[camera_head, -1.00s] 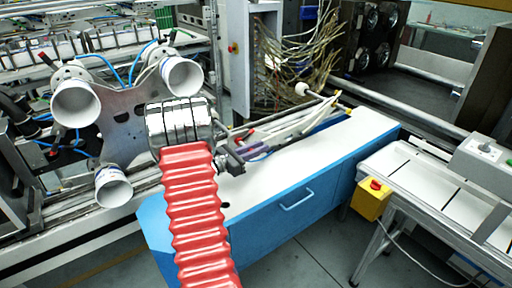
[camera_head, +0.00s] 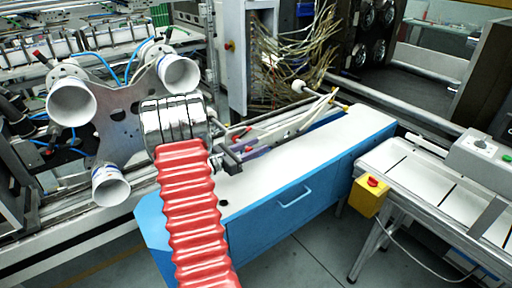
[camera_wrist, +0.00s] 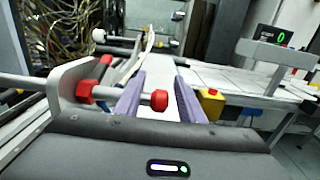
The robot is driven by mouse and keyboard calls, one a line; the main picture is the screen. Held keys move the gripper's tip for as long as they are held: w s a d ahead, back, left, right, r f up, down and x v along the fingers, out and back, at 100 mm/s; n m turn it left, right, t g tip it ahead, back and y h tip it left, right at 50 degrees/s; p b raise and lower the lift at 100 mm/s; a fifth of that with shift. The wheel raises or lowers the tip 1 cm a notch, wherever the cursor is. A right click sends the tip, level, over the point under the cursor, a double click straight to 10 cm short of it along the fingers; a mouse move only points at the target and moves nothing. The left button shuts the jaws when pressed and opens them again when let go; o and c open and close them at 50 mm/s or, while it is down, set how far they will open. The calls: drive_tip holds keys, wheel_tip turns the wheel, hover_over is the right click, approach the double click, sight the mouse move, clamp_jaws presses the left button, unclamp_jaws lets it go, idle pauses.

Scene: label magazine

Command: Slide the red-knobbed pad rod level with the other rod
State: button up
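The red knob (camera_wrist: 159,100) on the end of a thin metal rod shows in the wrist view, in the gap between my purple fingers. The rod runs left to a red collar (camera_wrist: 86,91) at a grey bracket (camera_wrist: 70,82). A second red part (camera_wrist: 107,60) sits just behind the bracket; I cannot tell whether it belongs to the other rod. My gripper (camera_wrist: 158,88) is open, its fingers apart on either side of the knob, with no clear contact. In the head view, my gripper (camera_head: 252,146) is small and partly hides the rods, and a bit of red shows beside it.
A rod with a white knob (camera_head: 298,86) and pale strips (camera_head: 305,117) lie beyond my gripper. A blue cabinet with a white top (camera_head: 295,150) is below. A yellow box with a red button (camera_head: 370,192) is right.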

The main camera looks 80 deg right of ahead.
drive_tip(key=v, duration=1.3)
drive_tip(key=shift+w+a, duration=0.2)
